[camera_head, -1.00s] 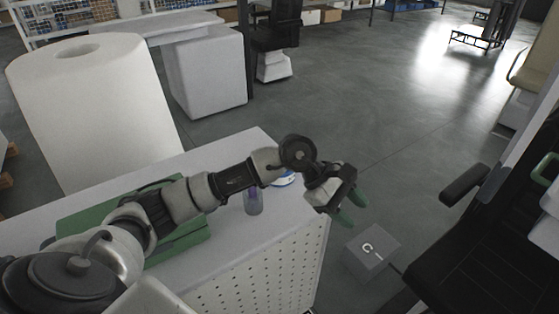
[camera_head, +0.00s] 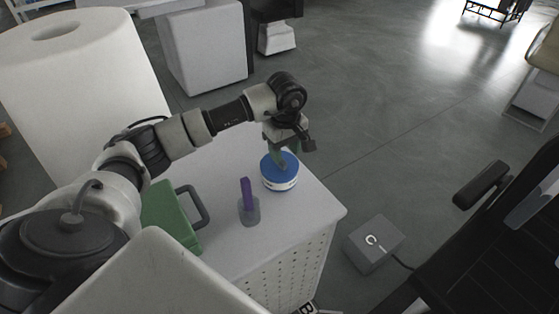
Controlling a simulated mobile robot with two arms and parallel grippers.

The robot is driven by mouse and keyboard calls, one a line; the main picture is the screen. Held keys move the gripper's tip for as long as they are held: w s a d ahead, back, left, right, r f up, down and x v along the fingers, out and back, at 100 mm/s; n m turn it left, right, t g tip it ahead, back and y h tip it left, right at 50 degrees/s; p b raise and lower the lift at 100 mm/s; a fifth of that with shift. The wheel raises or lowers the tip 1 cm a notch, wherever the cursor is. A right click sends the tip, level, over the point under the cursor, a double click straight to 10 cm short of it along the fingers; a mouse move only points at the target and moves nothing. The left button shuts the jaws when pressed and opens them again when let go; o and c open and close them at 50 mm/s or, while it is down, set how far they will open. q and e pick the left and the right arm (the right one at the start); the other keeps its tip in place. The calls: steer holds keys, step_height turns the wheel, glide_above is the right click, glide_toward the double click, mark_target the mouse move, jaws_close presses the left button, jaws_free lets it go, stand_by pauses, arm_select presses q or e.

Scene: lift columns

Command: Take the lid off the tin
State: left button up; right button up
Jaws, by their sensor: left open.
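The tin (camera_head: 282,184) stands upright on the white perforated cabinet top, near its far right end. It has a white side and a blue lid (camera_head: 271,168) on top. My left gripper (camera_head: 281,161) points down over the lid, its green fingers open and seeming to be at or just above the blue top. I cannot tell whether they touch it. The fingers and wrist hide part of the lid's far side. My right gripper is not in view.
A purple and grey object (camera_head: 248,205) stands close left of the tin. A green case (camera_head: 169,219) with a dark handle lies further left on the cabinet top (camera_head: 300,222). A grey box (camera_head: 374,243) sits on the floor, with a black chair to the right.

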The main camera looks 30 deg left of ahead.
mark_target(285, 164)
arm_select(q)
step_height(285, 164, down, 4)
steer(key=shift+w+f+p, duration=0.15)
steer(key=shift+f+p, duration=0.1)
steer(key=shift+p, duration=0.8)
steer(key=shift+f, duration=0.6)
steer(key=shift+a, duration=0.1)
steer(key=shift+f, duration=0.1)
steer(key=shift+c, duration=0.8)
steer(key=c, duration=0.5)
jaws_close()
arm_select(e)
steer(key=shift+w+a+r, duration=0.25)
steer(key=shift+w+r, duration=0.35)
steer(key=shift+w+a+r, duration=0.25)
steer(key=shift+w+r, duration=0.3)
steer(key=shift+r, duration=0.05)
